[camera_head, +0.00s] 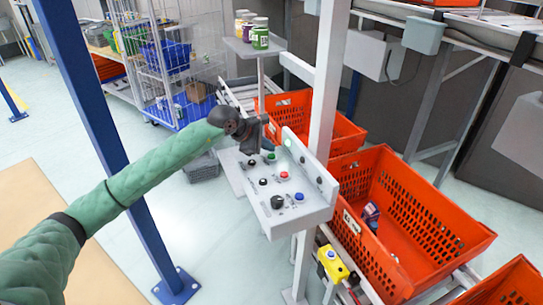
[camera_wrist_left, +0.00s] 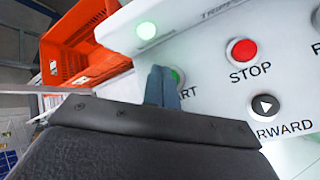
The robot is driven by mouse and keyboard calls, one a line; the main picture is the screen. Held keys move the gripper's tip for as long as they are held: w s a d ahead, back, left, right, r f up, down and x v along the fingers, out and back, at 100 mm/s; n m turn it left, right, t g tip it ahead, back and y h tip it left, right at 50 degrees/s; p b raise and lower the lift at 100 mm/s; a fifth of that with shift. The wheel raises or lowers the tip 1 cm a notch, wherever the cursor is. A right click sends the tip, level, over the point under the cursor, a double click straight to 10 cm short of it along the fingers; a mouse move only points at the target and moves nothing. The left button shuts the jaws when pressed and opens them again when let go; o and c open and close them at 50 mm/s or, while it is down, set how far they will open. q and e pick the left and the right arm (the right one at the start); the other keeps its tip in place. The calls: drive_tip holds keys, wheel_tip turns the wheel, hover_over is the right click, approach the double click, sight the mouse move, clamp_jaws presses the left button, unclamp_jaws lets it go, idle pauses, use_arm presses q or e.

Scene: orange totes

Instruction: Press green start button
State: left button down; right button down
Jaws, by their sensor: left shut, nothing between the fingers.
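The white control panel (camera_head: 283,205) stands in the middle of the head view, with the green start button (camera_head: 271,157) near its far end. My left gripper (camera_head: 264,147) is shut and empty, over that far end. In the left wrist view the fingers (camera_wrist_left: 162,87) overlap the left side of the green start button (camera_wrist_left: 178,77) and part of its "START" label. I cannot tell whether the fingertips touch the button. My right gripper is not in view.
A red STOP button (camera_wrist_left: 243,51) and a black FORWARD button (camera_wrist_left: 265,105) sit beside it. A green lamp (camera_wrist_left: 146,30) glows on the panel's upright face. Orange totes (camera_head: 437,223) stand on the right; a white post (camera_head: 327,80) rises behind the panel.

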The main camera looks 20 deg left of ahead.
sight(268, 157)
use_arm(q)
drive_tip(key=shift+r, duration=2.5)
